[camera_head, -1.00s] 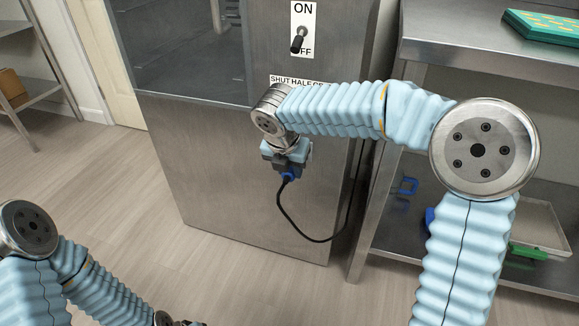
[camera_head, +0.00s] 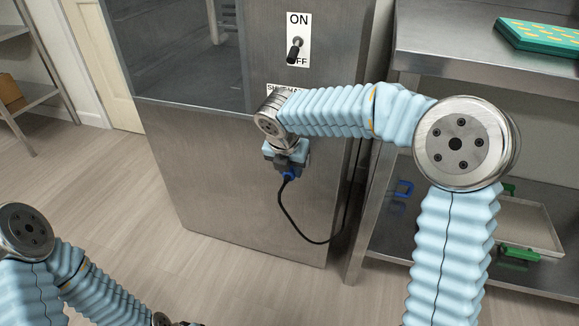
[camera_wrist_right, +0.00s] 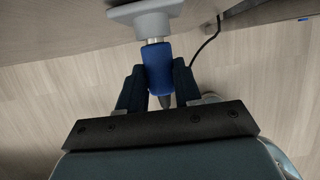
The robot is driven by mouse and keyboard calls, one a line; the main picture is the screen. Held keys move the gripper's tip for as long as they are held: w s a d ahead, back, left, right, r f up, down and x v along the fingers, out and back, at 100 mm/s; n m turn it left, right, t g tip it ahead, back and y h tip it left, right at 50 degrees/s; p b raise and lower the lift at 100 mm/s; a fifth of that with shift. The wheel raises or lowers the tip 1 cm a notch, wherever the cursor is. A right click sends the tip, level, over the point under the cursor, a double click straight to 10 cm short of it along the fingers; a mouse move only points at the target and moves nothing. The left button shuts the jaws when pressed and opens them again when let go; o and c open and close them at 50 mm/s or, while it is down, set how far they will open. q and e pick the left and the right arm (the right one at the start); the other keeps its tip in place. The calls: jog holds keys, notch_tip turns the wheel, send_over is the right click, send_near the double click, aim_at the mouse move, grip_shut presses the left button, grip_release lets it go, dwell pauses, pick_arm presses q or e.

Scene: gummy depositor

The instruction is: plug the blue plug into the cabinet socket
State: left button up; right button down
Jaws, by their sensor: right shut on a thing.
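My right gripper (camera_wrist_right: 160,80) is shut on the blue plug (camera_wrist_right: 158,68), with a dark finger on each side of it. In the head view the right gripper (camera_head: 287,158) is in front of the steel cabinet's lower front, and the plug (camera_head: 289,176) shows as a small blue patch under it. In the wrist view the plug's silver end points at a grey socket block (camera_wrist_right: 150,21) on the cabinet. The silver end meets the block's edge in the picture; I cannot tell how far it is inside. The left arm is at bottom left, its gripper out of frame.
A black cable (camera_head: 285,214) loops from the plug down to the cabinet's right edge. An ON/OFF switch (camera_head: 294,49) is on the cabinet (camera_head: 215,185) above my wrist. A steel table (camera_head: 450,62) with a lower shelf stands at right. The floor at left is open.

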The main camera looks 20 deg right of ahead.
jog(key=c, duration=0.7)
grip_release()
jog(key=p+v, duration=0.2)
jog(key=v, duration=1.2)
jog(key=shift+f, duration=0.1)
jog(key=s+a+f+m+g+y+p, duration=0.1)
jog(key=s+a+f+m+g+y, duration=0.3)
jog(key=f, duration=0.8)
jog(key=w+a+f+m+t, duration=0.1)
jog(key=f+m, duration=0.5)
jog(key=f, duration=0.6)
jog(key=s+d+f+m+y, duration=0.2)
jog(key=s+f+m, duration=1.5)
jog(key=f+m, duration=0.2)
jog(key=shift+f+m+p, duration=0.15)
jog(key=shift+m+p, duration=0.3)
jog(key=shift+m, duration=0.65)
